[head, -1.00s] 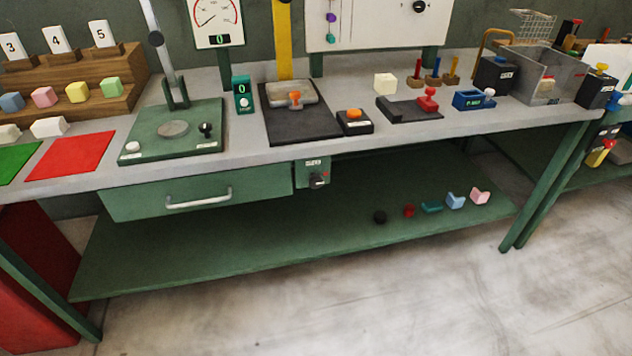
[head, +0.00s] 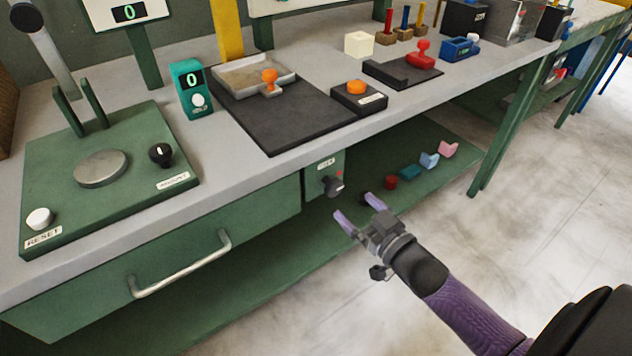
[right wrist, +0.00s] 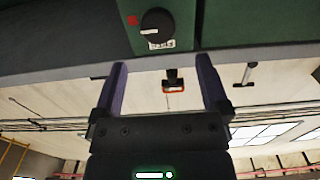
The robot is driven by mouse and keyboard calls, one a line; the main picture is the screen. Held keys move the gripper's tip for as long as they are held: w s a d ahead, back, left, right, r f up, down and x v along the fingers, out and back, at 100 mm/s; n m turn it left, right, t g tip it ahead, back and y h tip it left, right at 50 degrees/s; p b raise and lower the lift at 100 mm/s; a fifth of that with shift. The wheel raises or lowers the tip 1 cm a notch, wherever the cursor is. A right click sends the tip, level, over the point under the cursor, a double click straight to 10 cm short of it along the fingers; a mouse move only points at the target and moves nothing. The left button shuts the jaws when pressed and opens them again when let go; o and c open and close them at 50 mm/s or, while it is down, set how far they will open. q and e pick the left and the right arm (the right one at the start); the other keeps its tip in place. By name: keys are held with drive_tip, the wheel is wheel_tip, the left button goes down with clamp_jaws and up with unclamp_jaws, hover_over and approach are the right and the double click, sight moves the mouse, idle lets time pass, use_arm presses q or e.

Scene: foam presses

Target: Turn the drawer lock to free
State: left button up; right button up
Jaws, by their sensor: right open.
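The drawer lock is a black knob (head: 332,187) on a small green box (head: 318,178) under the bench front, just right of the green drawer (head: 180,270). The drawer is shut and has a pale bar handle. In the right wrist view the knob (right wrist: 156,26) is at the top, with a white mark, a red spot to its left and a label. My right gripper (head: 356,208) is open and empty, a little to the right of and below the knob, apart from it. The gripper's two purple fingers (right wrist: 162,90) also show in the right wrist view. My left gripper is not in view.
The bench edge (head: 240,165) overhangs the lock. A green lower shelf (head: 415,160) below holds several small coloured blocks. A green press base (head: 50,190) and a black mat (head: 290,115) stand on top. The floor to the right is clear.

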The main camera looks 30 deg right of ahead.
sight(336, 188)
drive_tip(key=w+b, duration=0.1)
drive_tip(key=w, duration=0.1)
drive_tip(key=w+b, duration=0.1)
drive_tip(key=w, duration=0.1)
drive_tip(key=w+b, duration=0.1)
drive_tip(key=w, duration=0.2)
drive_tip(key=shift+a+f, duration=0.2)
drive_tip(key=shift+f, duration=0.05)
drive_tip(key=shift+w+r, duration=0.1)
drive_tip(key=shift+w, duration=0.35)
drive_tip(key=shift+c, duration=0.6)
drive_tip(key=c, duration=1.1)
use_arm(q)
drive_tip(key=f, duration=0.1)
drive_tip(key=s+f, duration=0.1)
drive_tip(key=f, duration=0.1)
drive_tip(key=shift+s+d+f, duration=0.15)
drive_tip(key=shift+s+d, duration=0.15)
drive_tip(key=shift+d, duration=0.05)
use_arm(e)
drive_tip(key=shift+c, duration=0.3)
